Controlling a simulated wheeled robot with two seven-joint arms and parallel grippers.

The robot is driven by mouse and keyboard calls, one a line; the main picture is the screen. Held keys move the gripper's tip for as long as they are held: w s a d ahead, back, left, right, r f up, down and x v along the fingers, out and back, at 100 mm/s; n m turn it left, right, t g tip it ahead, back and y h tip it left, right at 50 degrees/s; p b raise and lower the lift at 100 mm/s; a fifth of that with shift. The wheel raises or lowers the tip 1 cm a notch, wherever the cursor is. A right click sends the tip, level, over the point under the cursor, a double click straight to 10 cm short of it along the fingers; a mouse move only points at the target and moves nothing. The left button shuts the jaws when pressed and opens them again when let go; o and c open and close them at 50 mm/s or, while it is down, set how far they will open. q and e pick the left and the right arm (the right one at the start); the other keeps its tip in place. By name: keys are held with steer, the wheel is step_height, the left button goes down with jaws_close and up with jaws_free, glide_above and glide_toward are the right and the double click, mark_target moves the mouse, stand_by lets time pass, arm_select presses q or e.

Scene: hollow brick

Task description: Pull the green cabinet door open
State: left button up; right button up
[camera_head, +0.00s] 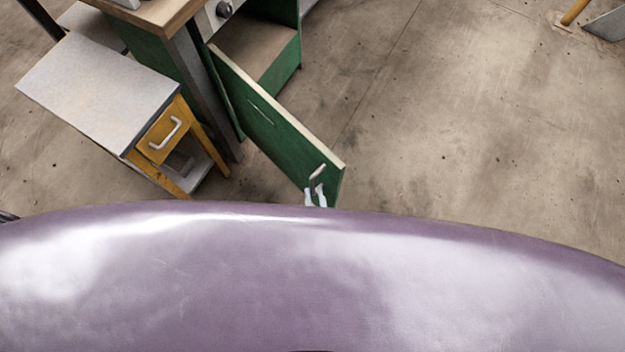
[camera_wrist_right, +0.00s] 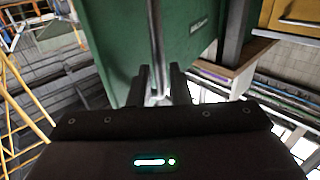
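The green cabinet door (camera_head: 285,140) stands swung out from the green cabinet (camera_head: 285,70), whose inside shows. The door's light handle (camera_head: 317,172) is near its outer end. My right gripper (camera_head: 315,196) is at the handle, with two pale fingertips apart just below it. In the right wrist view my two dark fingers (camera_wrist_right: 161,82) are spread, with a light metal piece between them in front of green panels (camera_wrist_right: 120,40). I cannot tell whether they touch the handle. My left gripper is not in view.
A grey-topped side table (camera_head: 100,85) with a yellow drawer (camera_head: 160,135) stands left of the door. A wooden worktop (camera_head: 150,14) is above the cabinet. The concrete floor (camera_head: 450,130) to the right of the door is clear.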

steer(key=s+d+f+n+g+h+p, duration=0.1)
steer(key=s+d+f+g+h+p, duration=0.1)
steer(key=s+d+f+g+p, duration=0.65)
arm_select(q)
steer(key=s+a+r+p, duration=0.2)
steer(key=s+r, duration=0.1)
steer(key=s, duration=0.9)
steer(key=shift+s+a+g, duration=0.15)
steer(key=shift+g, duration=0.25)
arm_select(e)
steer(key=s+d+f+g+h, duration=0.1)
steer(key=s+d+f+g, duration=0.3)
steer(key=s+d+f, duration=0.2)
steer(key=s+d+f+m+g+h, duration=0.1)
steer(key=s+d+f+g, duration=0.3)
steer(key=d, duration=0.6)
steer(key=s+f+h, duration=0.1)
steer(key=s, duration=0.1)
steer(key=shift+s+d+f+m, duration=0.3)
steer(key=shift+s+f, duration=0.05)
steer(key=shift+s, duration=0.05)
